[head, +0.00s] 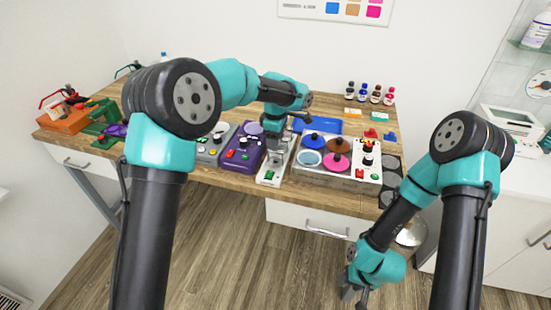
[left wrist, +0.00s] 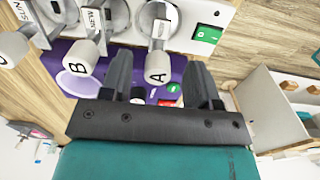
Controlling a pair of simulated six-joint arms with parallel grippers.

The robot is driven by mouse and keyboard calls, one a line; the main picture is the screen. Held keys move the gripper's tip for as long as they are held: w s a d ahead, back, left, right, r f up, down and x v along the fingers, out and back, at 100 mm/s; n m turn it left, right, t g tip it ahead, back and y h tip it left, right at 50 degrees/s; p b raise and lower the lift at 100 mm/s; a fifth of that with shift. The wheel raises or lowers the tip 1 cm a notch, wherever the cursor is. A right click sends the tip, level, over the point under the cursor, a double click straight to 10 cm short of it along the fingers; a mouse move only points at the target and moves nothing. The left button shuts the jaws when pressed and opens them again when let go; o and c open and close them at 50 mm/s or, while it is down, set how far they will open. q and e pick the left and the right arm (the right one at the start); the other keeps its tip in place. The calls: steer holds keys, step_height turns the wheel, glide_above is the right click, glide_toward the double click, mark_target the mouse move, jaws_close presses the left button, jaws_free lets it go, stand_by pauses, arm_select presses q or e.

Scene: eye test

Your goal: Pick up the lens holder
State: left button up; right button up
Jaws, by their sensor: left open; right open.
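Several lens holders with pale knob ends sit in a row on a white panel. In the left wrist view, the holder marked A (left wrist: 158,73) lies between my left gripper's two fingers. The holder marked B (left wrist: 83,56) is just left of the fingers, and another holder (left wrist: 13,47) is at the left edge. In the head view, my left gripper (head: 277,158) is open and points down over the white panel (head: 266,177). Its body hides most of the holders there. I cannot tell whether the fingers touch A. My right gripper (head: 353,293) is open, low in front of the table.
A purple box (head: 238,158) with buttons stands left of the white panel. A white unit (head: 350,180) with coloured discs is on the right. A blue tray (head: 318,127) and several small bottles (head: 363,94) are behind. A green switch (left wrist: 207,33) is close right of A.

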arm_select(q)
step_height(320, 180, down, 4)
steer(key=shift+w+r, duration=0.1)
steer(key=shift+r, duration=0.05)
steer(key=shift+c, duration=0.5)
jaws_close()
